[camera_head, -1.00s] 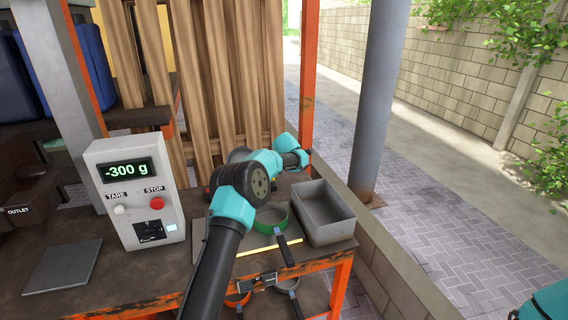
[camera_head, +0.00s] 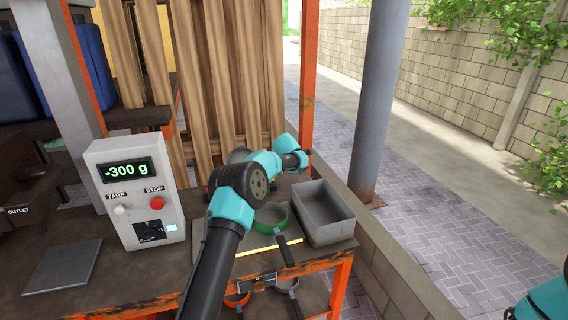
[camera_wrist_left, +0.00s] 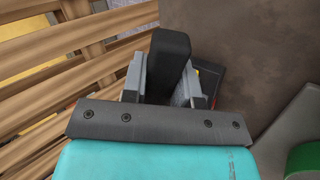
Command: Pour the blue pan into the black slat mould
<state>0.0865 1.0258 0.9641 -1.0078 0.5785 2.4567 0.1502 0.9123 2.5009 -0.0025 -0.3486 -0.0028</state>
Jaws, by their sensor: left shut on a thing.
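In the left wrist view my left gripper (camera_wrist_left: 162,82) is shut on a thick black handle (camera_wrist_left: 172,50). The pan body beyond the handle is hidden, so its colour does not show. In the head view my arm covers the jaws; a grey rounded shape (camera_head: 238,154) shows just behind it, and I cannot tell if it is the blue pan. I cannot make out the black slat mould in either view. My right gripper is out of view; only a teal part of my right arm is at the lower right.
A green-rimmed pan (camera_head: 270,218) stands beside a grey open box (camera_head: 325,212) on the bench. The scale box (camera_head: 138,195) reads -300 g. A flat grey plate (camera_head: 62,267) lies at the left. Wooden slats (camera_head: 215,80) stand behind.

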